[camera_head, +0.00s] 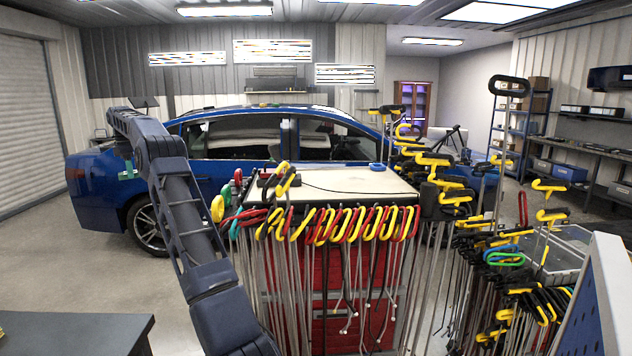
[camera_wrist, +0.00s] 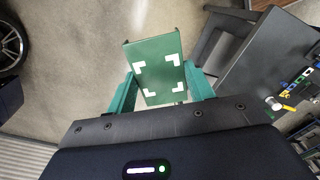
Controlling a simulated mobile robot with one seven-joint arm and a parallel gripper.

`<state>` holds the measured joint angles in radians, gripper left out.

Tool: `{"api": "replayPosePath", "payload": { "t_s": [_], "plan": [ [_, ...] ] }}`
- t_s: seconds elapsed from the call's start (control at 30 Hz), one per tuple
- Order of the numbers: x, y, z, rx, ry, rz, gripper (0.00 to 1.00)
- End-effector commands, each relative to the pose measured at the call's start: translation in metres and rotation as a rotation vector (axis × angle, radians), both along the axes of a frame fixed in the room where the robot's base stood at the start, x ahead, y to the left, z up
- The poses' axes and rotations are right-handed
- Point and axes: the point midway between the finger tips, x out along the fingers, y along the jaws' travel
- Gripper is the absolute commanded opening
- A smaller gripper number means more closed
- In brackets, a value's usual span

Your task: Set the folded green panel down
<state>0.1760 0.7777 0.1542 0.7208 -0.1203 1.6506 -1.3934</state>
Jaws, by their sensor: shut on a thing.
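The folded green panel (camera_wrist: 160,55) shows in the wrist view as a flat rectangle with white corner marks and a bent edge. My gripper (camera_wrist: 164,88) has its two teal fingers on either side of the panel and is shut on it. The panel is held above the grey floor, to the left of a dark table. In the head view my arm reaches out at the left, and a small green piece (camera_head: 127,170) shows near its end; I cannot tell whether it is panel or finger.
The dark table (camera_wrist: 256,60) at the wrist view's right carries small tools. In the head view a blue car (camera_head: 215,165) stands behind my arm. A red cart (camera_head: 340,270) hung with many rods fills the middle. Another dark tabletop (camera_head: 75,335) is at lower left; floor between is clear.

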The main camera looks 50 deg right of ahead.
Motion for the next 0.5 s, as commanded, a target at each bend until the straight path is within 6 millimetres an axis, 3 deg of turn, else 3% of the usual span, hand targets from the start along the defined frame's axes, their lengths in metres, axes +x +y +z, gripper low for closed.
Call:
{"api": "replayPosePath", "payload": {
  "t_s": [0.03,0.1,0.5],
  "plan": [
    [-0.006,-0.025,0.006,-0.001,-0.002,-0.019,0.29],
    [-0.015,-0.054,0.012,-0.001,-0.002,-0.036,0.29],
    [-0.085,-0.212,0.045,0.000,-0.001,-0.140,0.29]
  ]
}}
